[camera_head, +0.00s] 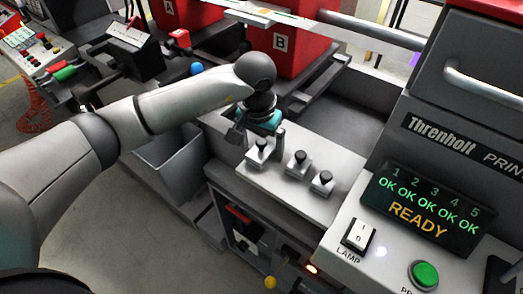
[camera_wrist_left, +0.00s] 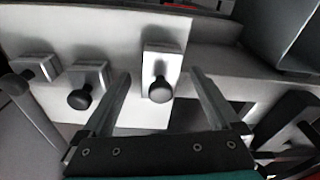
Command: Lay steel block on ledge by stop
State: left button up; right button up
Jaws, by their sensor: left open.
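My left gripper (camera_head: 261,137) is open at the left block, pointing down. In the left wrist view my left gripper (camera_wrist_left: 162,76) has one finger on each side of this block (camera_wrist_left: 163,58) and its knob (camera_wrist_left: 158,90), with gaps on both sides. I cannot tell which part is the stop. My right gripper is not in view.
A panel reading READY (camera_head: 425,205), a lamp switch (camera_head: 359,235) and a green button (camera_head: 423,273) are at the right. A red box marked B (camera_head: 282,50) stands behind the ledge. A grey bin (camera_head: 172,160) is below my left arm.

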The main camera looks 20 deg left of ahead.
pick_arm(q)
jog(key=shift+f, duration=0.35)
jog(key=shift+c, duration=0.4)
grip_shut()
jog(key=shift+r, duration=0.1)
